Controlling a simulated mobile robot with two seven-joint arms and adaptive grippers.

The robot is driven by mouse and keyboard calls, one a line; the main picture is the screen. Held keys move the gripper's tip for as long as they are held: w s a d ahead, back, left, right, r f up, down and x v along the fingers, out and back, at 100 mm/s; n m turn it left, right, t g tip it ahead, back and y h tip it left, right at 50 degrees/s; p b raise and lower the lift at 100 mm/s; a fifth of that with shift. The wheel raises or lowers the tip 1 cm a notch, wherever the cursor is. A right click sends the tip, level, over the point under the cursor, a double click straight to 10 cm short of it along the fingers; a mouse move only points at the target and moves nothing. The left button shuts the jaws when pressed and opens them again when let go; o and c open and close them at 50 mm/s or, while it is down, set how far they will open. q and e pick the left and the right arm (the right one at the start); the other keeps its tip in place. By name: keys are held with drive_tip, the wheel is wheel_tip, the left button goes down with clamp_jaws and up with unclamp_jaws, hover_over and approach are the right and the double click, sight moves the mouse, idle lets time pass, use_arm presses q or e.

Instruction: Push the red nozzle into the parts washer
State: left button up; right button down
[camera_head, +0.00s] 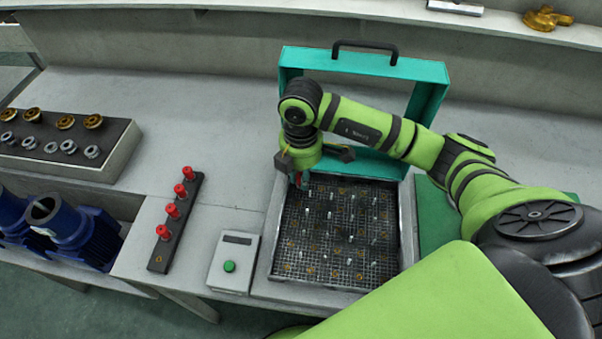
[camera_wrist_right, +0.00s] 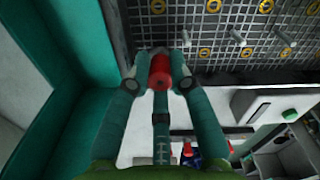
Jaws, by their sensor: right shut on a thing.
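The parts washer is an open box with a wire-grid floor (camera_head: 335,270), rows of upright pins and yellow rings; its teal lid (camera_head: 425,72) stands raised at the back. My right gripper (camera_head: 299,182) points down over the washer's back left corner. In the wrist view its two fingers (camera_wrist_right: 160,82) are shut on a red nozzle (camera_wrist_right: 160,70), close to the washer's edge. In the head view the nozzle is mostly hidden by the gripper. I cannot tell whether the nozzle touches a pin. My left gripper is not in view.
A dark rack (camera_head: 160,257) holds several other red nozzles left of the washer. A control box with a green button (camera_head: 229,267) stands at its front left. A tray of brass and steel parts (camera_head: 92,172) and blue pumps (camera_head: 78,232) are farther left.

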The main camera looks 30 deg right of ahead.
drive_tip(key=shift+f, duration=0.3)
drive_tip(key=c, duration=1)
unclamp_jaws()
drive_tip(key=shift+c, duration=0.2)
drive_tip(key=shift+r, duration=0.15)
drive_tip(key=shift+w+r+p, duration=0.15)
drive_tip(key=shift+r+p, duration=0.6)
drive_tip(key=shift+r, duration=0.15)
drive_tip(key=shift+a+r+p, duration=0.1)
drive_tip(key=shift+r+p, duration=0.6)
drive_tip(key=shift+r, duration=0.25)
drive_tip(key=shift+r+p, duration=1)
drive_tip(key=shift+r, duration=0.1)
drive_tip(key=shift+s, duration=0.2)
